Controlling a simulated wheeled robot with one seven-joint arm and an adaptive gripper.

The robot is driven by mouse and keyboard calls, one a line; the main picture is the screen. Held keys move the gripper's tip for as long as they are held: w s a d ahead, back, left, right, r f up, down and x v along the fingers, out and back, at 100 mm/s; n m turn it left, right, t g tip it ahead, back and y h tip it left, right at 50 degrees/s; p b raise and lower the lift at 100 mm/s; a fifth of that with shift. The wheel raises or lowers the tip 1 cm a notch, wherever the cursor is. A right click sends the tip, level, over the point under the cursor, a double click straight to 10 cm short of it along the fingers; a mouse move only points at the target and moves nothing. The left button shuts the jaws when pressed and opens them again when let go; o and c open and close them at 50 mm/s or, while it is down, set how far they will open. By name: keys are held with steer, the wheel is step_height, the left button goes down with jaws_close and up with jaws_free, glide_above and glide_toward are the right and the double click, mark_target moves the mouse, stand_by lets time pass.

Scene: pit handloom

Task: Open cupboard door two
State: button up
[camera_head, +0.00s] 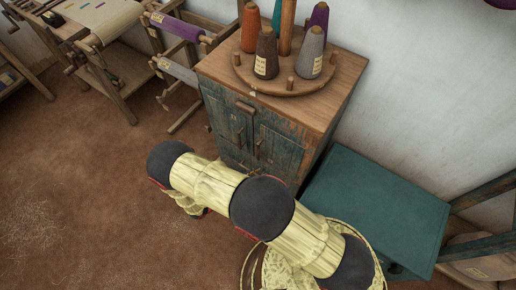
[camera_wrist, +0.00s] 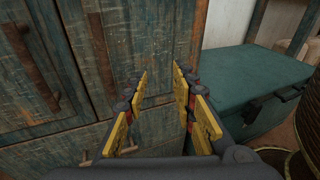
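The cupboard is a worn blue-green wooden cabinet (camera_head: 314,112) with two front doors, a left door (camera_head: 226,121) and a right door (camera_head: 279,146). Both look shut. I cannot read which one is door two. In the wrist view a brown upright bar handle (camera_wrist: 31,62) is at upper left, and a weathered door panel (camera_wrist: 150,40) fills the middle. My gripper (camera_wrist: 157,80) is open and empty, its yellow-padded fingers apart in front of the panel, right of the bar handle. Contact with the wood cannot be told. My arm hides the gripper in the head view.
A round wooden stand (camera_head: 284,82) with several yarn cones is on the cupboard top. A teal chest (camera_head: 380,210) stands close on the right, also in the wrist view (camera_wrist: 240,85). Loom frames are at the upper left. The brown floor (camera_head: 80,190) at left is clear.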

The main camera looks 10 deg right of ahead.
steer(key=w+a+r+n+t, duration=0.2)
steer(key=w+a+r+t, duration=0.15)
steer(key=w, duration=0.25)
steer(key=b, duration=0.2)
glide_above(258, 158)
steer(key=shift+w+d, duration=0.1)
steer(key=shift+w, duration=0.25)
steer(key=shift+c, duration=1.1)
steer(key=c, duration=0.4)
jaws_close()
